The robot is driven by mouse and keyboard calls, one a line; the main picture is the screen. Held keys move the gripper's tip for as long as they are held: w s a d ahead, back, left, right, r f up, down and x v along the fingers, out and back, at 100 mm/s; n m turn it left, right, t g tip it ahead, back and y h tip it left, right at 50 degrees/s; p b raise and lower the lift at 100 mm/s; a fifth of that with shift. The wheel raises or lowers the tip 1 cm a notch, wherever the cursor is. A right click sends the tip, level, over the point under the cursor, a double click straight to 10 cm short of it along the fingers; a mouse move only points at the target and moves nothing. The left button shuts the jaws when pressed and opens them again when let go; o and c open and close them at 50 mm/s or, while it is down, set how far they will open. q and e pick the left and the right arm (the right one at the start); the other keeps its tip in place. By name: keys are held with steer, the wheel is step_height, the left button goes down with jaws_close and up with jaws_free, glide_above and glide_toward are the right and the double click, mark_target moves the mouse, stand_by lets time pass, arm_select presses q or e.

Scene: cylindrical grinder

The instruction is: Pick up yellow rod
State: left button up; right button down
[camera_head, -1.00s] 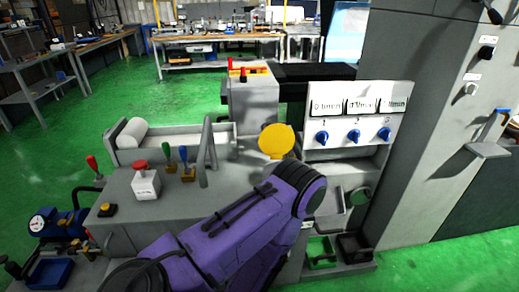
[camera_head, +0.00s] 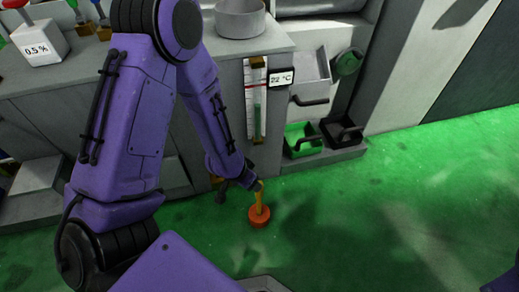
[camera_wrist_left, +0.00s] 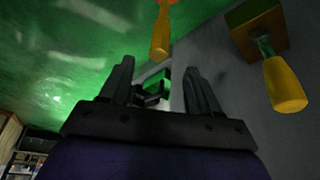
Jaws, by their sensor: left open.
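A yellow rod (camera_head: 259,196) with a round orange-red end (camera_head: 259,217) shows low in front of the machine in the head view. In the wrist view a yellow rod (camera_wrist_left: 160,36) with an orange end is at the top, beyond the fingertips. My left gripper (camera_head: 250,182) is low beside the rod, at its upper left. In the wrist view the left gripper (camera_wrist_left: 159,68) has its fingers apart with nothing between them. Another yellow handle (camera_wrist_left: 286,86) sticks out of a brownish block on the grey wall at right. My right gripper is out of view.
The grey machine front carries a gauge (camera_head: 257,100) and a 22 °C display (camera_head: 281,78). A green bin (camera_head: 302,139) and a black bin (camera_head: 343,133) sit on a low ledge to the right. Green floor (camera_head: 400,205) is open at right.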

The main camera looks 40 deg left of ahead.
arm_select(q)
steer(key=b+x, duration=0.1)
steer(key=x, duration=0.1)
steer(key=b, duration=0.3)
glide_above(258, 195)
steer(key=a, duration=0.1)
step_height(258, 195, down, 5)
steer(key=shift+m, duration=0.4)
steer(key=b+x, duration=0.2)
steer(key=x, duration=0.1)
steer(key=b+x, duration=0.1)
steer(key=shift+s+d+f, duration=0.1)
steer(key=shift+s+f, duration=0.05)
steer(key=shift+f, duration=0.3)
steer(key=shift+r, duration=0.15)
jaws_close()
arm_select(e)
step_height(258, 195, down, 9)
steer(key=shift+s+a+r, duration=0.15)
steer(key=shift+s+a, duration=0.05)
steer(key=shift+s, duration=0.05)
